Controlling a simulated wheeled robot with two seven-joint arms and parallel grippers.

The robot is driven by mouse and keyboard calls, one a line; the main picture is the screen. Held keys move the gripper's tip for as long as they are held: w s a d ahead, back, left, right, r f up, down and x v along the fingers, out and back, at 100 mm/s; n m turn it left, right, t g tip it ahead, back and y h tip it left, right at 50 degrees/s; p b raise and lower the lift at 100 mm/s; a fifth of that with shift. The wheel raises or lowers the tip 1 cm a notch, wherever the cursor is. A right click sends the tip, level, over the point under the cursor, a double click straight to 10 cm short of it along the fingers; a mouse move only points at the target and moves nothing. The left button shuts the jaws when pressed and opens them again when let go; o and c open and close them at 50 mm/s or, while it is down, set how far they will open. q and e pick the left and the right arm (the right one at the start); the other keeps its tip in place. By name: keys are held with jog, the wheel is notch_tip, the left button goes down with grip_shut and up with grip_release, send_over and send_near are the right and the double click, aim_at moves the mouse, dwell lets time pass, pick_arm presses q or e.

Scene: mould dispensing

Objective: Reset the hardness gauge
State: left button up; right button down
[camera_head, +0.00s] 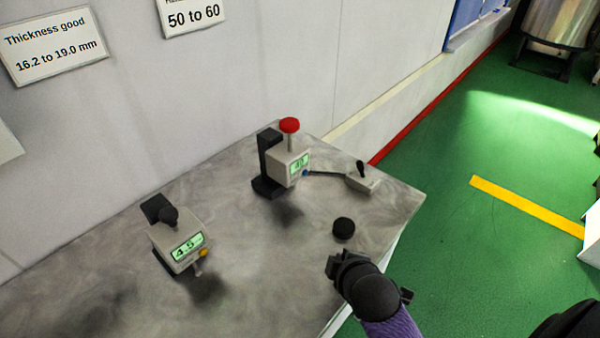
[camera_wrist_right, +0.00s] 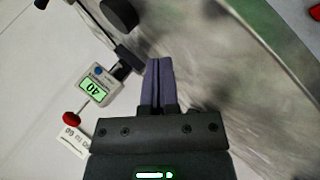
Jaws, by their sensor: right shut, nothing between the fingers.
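The hardness gauge (camera_head: 291,163) stands at the back of the grey table, with a red knob (camera_head: 289,125) on top, a lit green display and a small blue button (camera_head: 306,173). In the right wrist view the gauge's display (camera_wrist_right: 93,91) is upside down and seems to read 40; its blue button (camera_wrist_right: 98,71) also shows. A black puck (camera_head: 344,228) lies on the table in front of the gauge. My right gripper (camera_head: 333,264) is shut and empty near the table's right front edge, apart from gauge and puck. Its fingers (camera_wrist_right: 158,83) are together. My left gripper is out of view.
A second gauge (camera_head: 178,247) with a yellow button reads 4.5 at the left. A small block with a black lever (camera_head: 361,179) is right of the hardness gauge, joined by a dark rod or cable. Wall signs (camera_head: 54,47) hang behind. The table's front middle is clear.

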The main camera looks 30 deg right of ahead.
aim_at(305, 172)
jog(key=w+d+r+n+t+h, duration=0.1)
jog(key=w+d+n, duration=0.1)
jog(key=w+n, duration=0.1)
jog(key=w+d+r+n+t+h, duration=0.1)
jog(key=w+d+n+t, duration=0.1)
jog(key=w+n, duration=0.1)
jog(key=w+d+r+n+t+h, duration=0.1)
jog(key=w+d+n+t, duration=0.1)
jog(key=w+d+n, duration=0.1)
jog(key=shift+w+d+r+n, duration=0.1)
jog(key=shift+r+n, duration=0.2)
jog(key=shift+n, duration=0.1)
jog(key=shift+w+a+f+b, duration=0.1)
jog(key=shift+w+a+b, duration=0.15)
jog(key=shift+w+b, duration=0.2)
jog(key=w+b, duration=0.1)
jog(key=w, duration=0.1)
jog(key=w+a+b, duration=0.2)
jog(key=w, duration=0.1)
jog(key=shift+w+a+b, duration=0.2)
jog(key=shift+w+b, duration=0.1)
jog(key=shift+b, duration=0.1)
jog(key=shift+w+a, duration=0.25)
jog(key=shift+w, duration=0.55)
